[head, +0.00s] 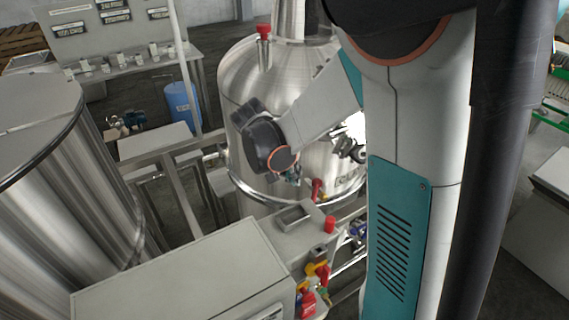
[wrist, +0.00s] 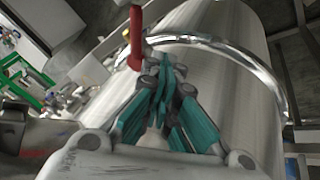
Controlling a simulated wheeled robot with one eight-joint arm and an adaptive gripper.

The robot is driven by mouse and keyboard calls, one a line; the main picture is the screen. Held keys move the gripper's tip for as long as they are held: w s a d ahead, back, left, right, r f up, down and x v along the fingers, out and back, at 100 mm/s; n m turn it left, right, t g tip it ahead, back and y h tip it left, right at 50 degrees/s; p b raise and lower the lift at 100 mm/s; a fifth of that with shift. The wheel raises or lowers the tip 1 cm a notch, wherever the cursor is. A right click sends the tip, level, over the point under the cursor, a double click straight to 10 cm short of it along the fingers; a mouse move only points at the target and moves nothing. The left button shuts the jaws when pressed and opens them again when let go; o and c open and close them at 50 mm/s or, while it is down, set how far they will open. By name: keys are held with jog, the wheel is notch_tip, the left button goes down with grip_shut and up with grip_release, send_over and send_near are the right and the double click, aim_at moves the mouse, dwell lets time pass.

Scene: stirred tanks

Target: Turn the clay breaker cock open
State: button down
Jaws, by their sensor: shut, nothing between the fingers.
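A red lever handle (wrist: 135,38) stands just left of my fingertips in the wrist view, against the steel tank (wrist: 215,70). It is likely the cock's handle, and no label on it can be read. A red handle (head: 317,188) also shows low in front of the tank (head: 290,80) in the head view, probably the same one. My gripper (wrist: 163,68) is shut and empty, its teal fingers together close beside the lever; contact cannot be told. In the head view my gripper is mostly hidden behind my wrist. The cock's body is hidden behind the fingers.
A grey cabinet (head: 190,280) stands at the front, with red and yellow valve parts (head: 318,272) at its right end. A large steel vessel (head: 70,170) fills the left. A blue drum (head: 181,104) and metal framing stand behind. A shiny ring (wrist: 235,55) runs around the tank.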

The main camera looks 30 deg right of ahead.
aim_at(317, 189)
jog(key=shift+s+d+f, duration=0.6)
jog(key=shift+d+f, duration=0.15)
jog(key=shift+s+d+f, duration=0.55)
jog(key=shift+d+f, duration=0.15)
jog(key=shift+f, duration=0.05)
jog(key=shift+s+d+n+t+b, duration=0.15)
jog(key=shift+s+n+t+b, duration=0.3)
jog(key=shift+n, duration=0.45)
jog(key=shift+s+d+n+t+b, duration=0.25)
jog(key=shift+s+n+t, duration=0.1)
jog(key=shift+n, duration=0.3)
jog(key=shift+s+d+n+t+b, duration=0.2)
jog(key=shift+s+n+t+b, duration=0.1)
jog(key=shift+n, duration=0.35)
jog(key=shift+s+d+b, duration=0.25)
jog(key=shift+d+b, duration=0.1)
jog(key=shift+s+d, duration=0.15)
jog(key=shift+d, duration=0.05)
jog(key=shift+w+a+b, duration=0.3)
jog(key=shift+w, duration=0.5)
